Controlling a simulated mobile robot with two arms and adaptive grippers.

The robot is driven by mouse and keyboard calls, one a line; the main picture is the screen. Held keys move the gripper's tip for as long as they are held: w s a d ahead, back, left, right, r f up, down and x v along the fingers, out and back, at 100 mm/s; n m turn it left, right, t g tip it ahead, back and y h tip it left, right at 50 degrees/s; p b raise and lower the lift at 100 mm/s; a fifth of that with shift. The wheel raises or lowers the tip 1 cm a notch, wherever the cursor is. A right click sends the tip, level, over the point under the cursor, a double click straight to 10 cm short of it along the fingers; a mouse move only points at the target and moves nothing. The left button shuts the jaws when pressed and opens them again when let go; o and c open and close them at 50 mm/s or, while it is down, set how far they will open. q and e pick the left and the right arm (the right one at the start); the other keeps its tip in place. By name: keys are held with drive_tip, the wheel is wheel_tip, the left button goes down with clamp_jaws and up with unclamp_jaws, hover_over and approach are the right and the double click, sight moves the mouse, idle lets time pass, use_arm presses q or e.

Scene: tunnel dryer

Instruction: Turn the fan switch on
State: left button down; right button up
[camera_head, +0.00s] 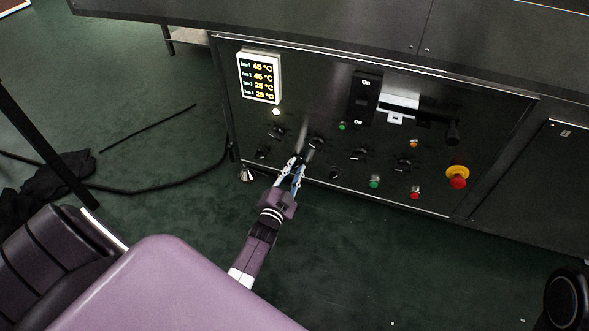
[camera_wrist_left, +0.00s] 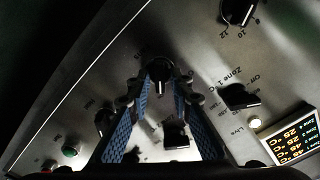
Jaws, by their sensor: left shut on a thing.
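The dark control panel (camera_head: 330,105) of the dryer carries several black knobs. My left gripper (camera_head: 299,164) is at the lower left part of the panel. In the left wrist view its two blue-padded fingers (camera_wrist_left: 162,88) are closed around a black rotary knob (camera_wrist_left: 158,72) with a light pointer mark. The fingers partly hide this knob. No fan label is readable, so I cannot tell from lettering which knob is the fan switch. My right gripper is not in view.
Another black knob (camera_head: 316,143) sits close above the left gripper, and one (camera_head: 360,154) lies to the right. A temperature display (camera_head: 260,77), a large On/Off switch (camera_head: 364,98) and a red-and-yellow stop button (camera_head: 457,175) are on the panel. A cable (camera_head: 160,192) lies on the green floor.

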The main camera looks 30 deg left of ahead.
sight(299, 138)
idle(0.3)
use_arm(q)
drive_tip(key=c, duration=2)
unclamp_jaws()
drive_tip(key=shift+r, duration=0.1)
drive_tip(key=shift+r, duration=4.9)
